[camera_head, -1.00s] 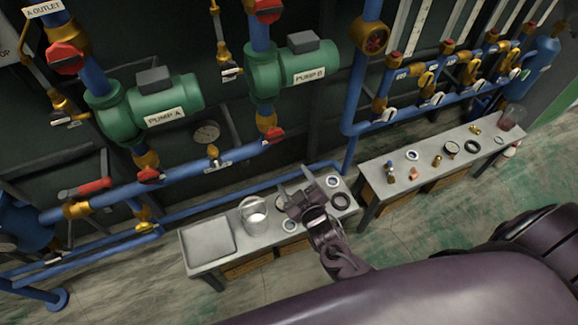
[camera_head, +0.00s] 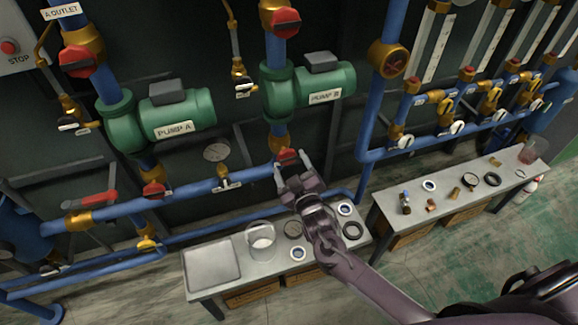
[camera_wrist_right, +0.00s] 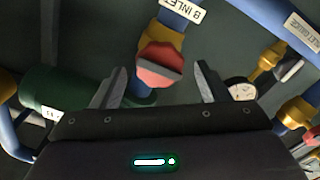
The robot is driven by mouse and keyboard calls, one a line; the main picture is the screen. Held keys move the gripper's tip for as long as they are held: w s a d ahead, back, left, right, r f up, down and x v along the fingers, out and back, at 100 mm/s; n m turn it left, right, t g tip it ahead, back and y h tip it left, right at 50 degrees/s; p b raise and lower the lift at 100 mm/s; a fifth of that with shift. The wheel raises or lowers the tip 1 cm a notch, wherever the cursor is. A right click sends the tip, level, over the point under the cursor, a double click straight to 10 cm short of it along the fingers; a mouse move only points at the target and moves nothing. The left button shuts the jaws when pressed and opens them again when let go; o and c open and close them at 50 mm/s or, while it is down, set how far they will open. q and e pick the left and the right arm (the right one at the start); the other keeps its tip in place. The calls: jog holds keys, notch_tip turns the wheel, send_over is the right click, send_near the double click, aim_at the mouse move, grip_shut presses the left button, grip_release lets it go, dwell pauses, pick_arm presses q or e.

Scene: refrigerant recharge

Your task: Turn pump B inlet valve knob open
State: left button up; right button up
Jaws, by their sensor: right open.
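The pump B inlet valve knob (camera_head: 287,156) is red and sits on a brass valve body below the green pump B (camera_head: 300,88). My right gripper (camera_head: 291,168) is open, with its two fingers reaching up on either side of the knob in the head view. In the right wrist view the red knob (camera_wrist_right: 160,66) shows under a "B INLET" label (camera_wrist_right: 182,10). It lies between and beyond the spread fingertips of my gripper (camera_wrist_right: 160,82), and no contact is visible. My left gripper is not in view.
Pump A (camera_head: 155,115) stands to the left with its own red knob (camera_head: 154,190). A pressure gauge (camera_head: 217,152) sits left of the knob. Below, a low bench (camera_head: 225,292) holds a glass jar (camera_head: 261,240), a tray and rings. A second bench (camera_head: 400,222) carries small fittings.

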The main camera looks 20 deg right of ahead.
jog(key=shift+w+f+b, duration=0.15)
jog(key=shift+w+b, duration=0.2)
jog(key=shift+w, duration=0.3)
jog(key=shift+c, duration=0.8)
jog(key=c, duration=0.8)
jog(key=n+p, duration=0.2)
jog(key=shift+r+n, duration=0.3)
jog(key=shift+n, duration=0.6)
jog(key=shift+f+n, duration=0.2)
jog(key=shift+n, duration=0.2)
jog(key=shift+c, duration=0.2)
